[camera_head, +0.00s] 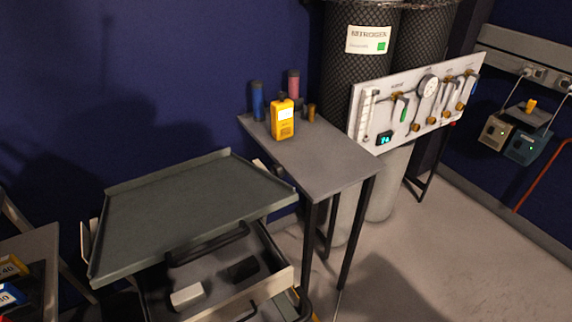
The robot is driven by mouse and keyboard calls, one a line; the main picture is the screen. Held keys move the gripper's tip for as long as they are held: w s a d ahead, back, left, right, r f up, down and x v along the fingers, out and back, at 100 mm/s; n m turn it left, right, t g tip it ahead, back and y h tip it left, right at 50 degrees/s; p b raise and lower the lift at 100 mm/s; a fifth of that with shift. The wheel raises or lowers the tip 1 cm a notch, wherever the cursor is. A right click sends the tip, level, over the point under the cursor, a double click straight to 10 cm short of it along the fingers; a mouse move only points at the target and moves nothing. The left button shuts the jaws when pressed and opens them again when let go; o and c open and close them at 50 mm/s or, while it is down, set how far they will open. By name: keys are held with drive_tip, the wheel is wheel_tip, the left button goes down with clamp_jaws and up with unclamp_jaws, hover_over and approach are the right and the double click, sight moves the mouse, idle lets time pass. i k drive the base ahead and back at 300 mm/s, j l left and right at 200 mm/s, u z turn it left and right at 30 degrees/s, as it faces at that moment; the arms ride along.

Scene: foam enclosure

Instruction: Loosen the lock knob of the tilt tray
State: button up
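The tilt tray (190,205) is a wide grey-green tray with a raised rim, at the left of the head view. It sits tilted on top of a cart-like frame. Below it is an open lower compartment (262,290) holding a pale block (187,294) and a black block (243,269). A black bar (207,248) runs along the tray's front edge. I cannot make out the lock knob; it may be hidden under or behind the tray. My gripper is not in view.
A small grey table (318,158) beside the tray bears a yellow bottle (283,120) and several smaller containers. Behind it stand dark gas cylinders (355,70) and a gauge panel (418,100). Another surface (35,250) is at far left. Open floor (440,260) lies at right.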

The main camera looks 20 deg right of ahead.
sight(277, 170)
drive_tip(key=l+u, duration=0.3)
drive_tip(key=l, duration=0.75)
drive_tip(key=l+u, duration=0.3)
drive_tip(key=l, duration=0.75)
drive_tip(key=l+u, duration=0.25)
drive_tip(key=l, duration=0.55)
drive_tip(key=i, duration=0.4)
drive_tip(key=k+l, duration=0.1)
drive_tip(key=l, duration=0.3)
drive_tip(key=k+l+u, duration=0.1)
drive_tip(key=l, duration=0.3)
drive_tip(key=k+l, duration=0.1)
drive_tip(key=l, duration=0.3)
drive_tip(key=i+l+u, duration=0.05)
